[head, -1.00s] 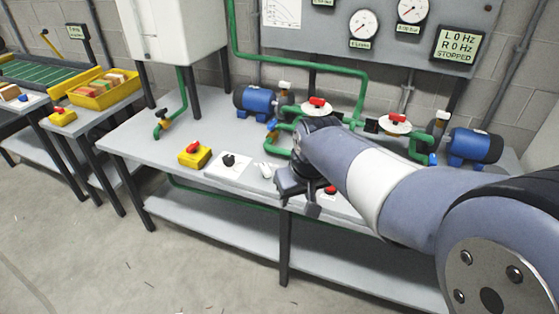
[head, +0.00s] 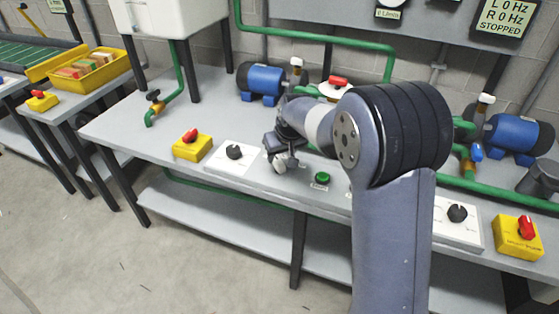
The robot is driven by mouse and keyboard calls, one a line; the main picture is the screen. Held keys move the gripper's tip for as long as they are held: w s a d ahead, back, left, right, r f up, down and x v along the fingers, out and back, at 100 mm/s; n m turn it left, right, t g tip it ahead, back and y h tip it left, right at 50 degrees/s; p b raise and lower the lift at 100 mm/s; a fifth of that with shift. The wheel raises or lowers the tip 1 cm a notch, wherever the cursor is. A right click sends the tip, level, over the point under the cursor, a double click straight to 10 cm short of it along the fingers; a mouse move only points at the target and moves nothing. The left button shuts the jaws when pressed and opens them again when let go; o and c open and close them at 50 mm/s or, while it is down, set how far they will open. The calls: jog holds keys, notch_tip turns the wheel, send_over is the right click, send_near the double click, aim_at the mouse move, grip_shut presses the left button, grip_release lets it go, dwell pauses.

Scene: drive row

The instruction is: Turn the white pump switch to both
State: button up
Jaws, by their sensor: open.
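The white pump switch (head: 280,167) is a small white knob near the front edge of the grey bench, just right of a black knob on a white plate. My gripper (head: 281,155) is over the white switch, pointing down, with its jaws open. It hides much of the switch, so I cannot tell which way the knob points or whether the fingers touch it. The markings around the switch, including the both position, cannot be read.
Black knobs on white plates (head: 234,152) (head: 457,213) and yellow boxes with red knobs (head: 192,146) (head: 519,237) line the front edge. A green button (head: 322,178) is right of my gripper. Blue pumps (head: 263,81) (head: 514,134) and green pipes stand behind. A display (head: 503,17) reads STOPPED.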

aim_at(279, 162)
jog(key=shift+x, duration=2.15)
jog(key=shift+c, duration=0.3)
jog(key=c, duration=0.9)
